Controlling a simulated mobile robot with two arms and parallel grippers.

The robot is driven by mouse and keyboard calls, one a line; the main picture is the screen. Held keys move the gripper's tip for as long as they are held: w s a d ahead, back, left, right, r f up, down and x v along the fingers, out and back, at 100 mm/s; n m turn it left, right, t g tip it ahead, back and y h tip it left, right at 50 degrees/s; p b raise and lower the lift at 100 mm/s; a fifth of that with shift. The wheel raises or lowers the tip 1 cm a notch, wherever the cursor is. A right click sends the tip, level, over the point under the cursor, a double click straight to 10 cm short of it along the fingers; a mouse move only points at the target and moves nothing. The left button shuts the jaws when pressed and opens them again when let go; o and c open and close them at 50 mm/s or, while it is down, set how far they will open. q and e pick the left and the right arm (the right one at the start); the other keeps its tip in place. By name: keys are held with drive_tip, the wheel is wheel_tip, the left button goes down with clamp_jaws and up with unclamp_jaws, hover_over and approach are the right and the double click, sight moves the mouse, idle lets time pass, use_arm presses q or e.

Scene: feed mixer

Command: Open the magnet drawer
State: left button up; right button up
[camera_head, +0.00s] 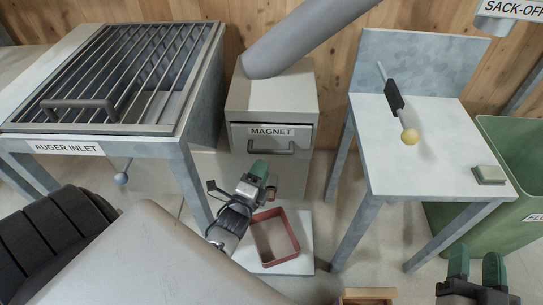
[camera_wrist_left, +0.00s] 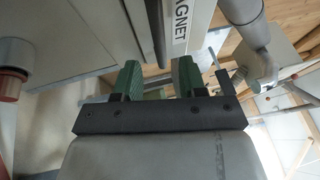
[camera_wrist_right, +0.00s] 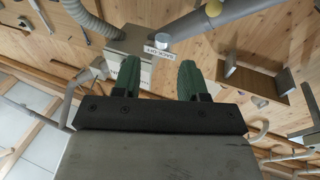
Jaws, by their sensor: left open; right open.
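The magnet drawer (camera_head: 272,137) is a grey front labelled MAGNET with a bar handle (camera_head: 270,150), set in a grey box housing under a wide pipe. Its front looks flush with the housing. The MAGNET label (camera_wrist_left: 181,30) also shows sideways in the left wrist view. My left gripper (camera_head: 264,177) is open, just below and in front of the handle, with nothing between its green fingers (camera_wrist_left: 158,78). Whether a finger touches the handle cannot be told. My right gripper (camera_head: 476,262) is open and empty at the lower right, far from the drawer; its fingers (camera_wrist_right: 158,78) point away from it.
A red-rimmed tray (camera_head: 292,231) sits on a pale base below the drawer. The auger inlet (camera_head: 68,148) with its grate stands left. A wooden box (camera_head: 367,293) is at the bottom.

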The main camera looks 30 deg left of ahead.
sight(272, 152)
use_arm(q)
drive_tip(key=shift+b+x, duration=0.8)
drive_tip(key=shift+x, duration=2.75)
use_arm(e)
drive_tip(key=shift+s+a+r+t+y, duration=0.1)
drive_tip(key=shift+s+r+t+y, duration=0.15)
drive_tip(key=shift+r+t, duration=0.55)
drive_tip(key=shift+s+a+r+t+y, duration=0.1)
drive_tip(key=shift+s+r+t+y, duration=0.15)
drive_tip(key=shift+r+t, duration=0.45)
drive_tip(key=shift+s+a+r+t+y, duration=0.1)
drive_tip(key=shift+s+r+t+y, duration=0.15)
drive_tip(key=shift+r+t, duration=0.55)
use_arm(q)
drive_tip(key=shift+c, duration=0.4)
clamp_jaws()
